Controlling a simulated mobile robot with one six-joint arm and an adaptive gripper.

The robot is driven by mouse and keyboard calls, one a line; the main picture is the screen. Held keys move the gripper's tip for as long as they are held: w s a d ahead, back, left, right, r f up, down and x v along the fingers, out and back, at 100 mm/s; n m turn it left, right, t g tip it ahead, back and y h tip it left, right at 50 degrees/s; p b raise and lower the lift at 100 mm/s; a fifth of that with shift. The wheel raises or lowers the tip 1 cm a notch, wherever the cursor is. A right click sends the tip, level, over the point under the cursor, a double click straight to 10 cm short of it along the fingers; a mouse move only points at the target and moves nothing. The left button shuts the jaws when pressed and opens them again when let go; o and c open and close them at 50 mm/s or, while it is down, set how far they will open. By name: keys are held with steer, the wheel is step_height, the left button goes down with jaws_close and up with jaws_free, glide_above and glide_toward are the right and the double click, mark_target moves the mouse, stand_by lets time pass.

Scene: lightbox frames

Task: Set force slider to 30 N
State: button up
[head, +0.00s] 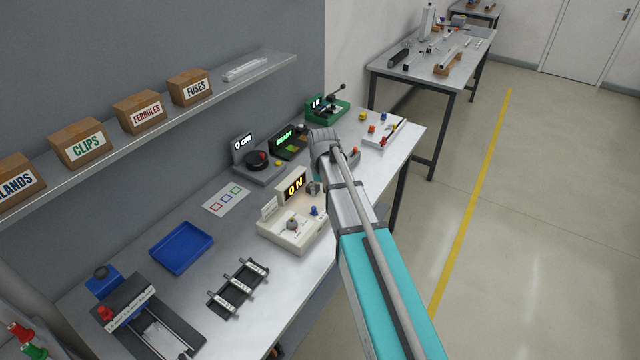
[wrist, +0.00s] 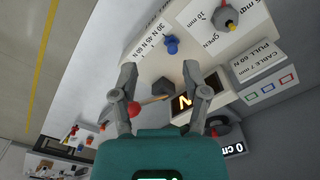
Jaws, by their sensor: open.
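The cream tester (head: 288,236) stands on the bench with a lit display (head: 295,186). The blue slider knob (head: 314,211) is on its top at the right; in the wrist view the knob (wrist: 172,44) stands beside the printed 30 N, 45 N, 60 N scale. Which mark it lines up with I cannot tell. My gripper (wrist: 165,82) is open, its fingers pointing toward the tester, with the knob beyond the fingertips and apart from them. A dark block (wrist: 192,72) on the tester shows between the fingers. In the head view my arm largely hides the gripper.
A grey rotary knob (head: 293,225) is on the tester. A blue tray (head: 181,248) and a black rack (head: 238,287) lie to the left. A device with a dark round top (head: 257,160) and a green press (head: 328,110) stand behind. The shelf (head: 210,98) overhangs the bench's back.

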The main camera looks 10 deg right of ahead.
steer(key=s+f+b, duration=0.3)
steer(key=s, duration=0.7)
steer(key=s+f+b, duration=0.4)
steer(key=s, duration=0.5)
steer(key=shift+s+a+f, duration=0.25)
steer(key=shift+s+f, duration=0.05)
steer(key=shift+s, duration=0.05)
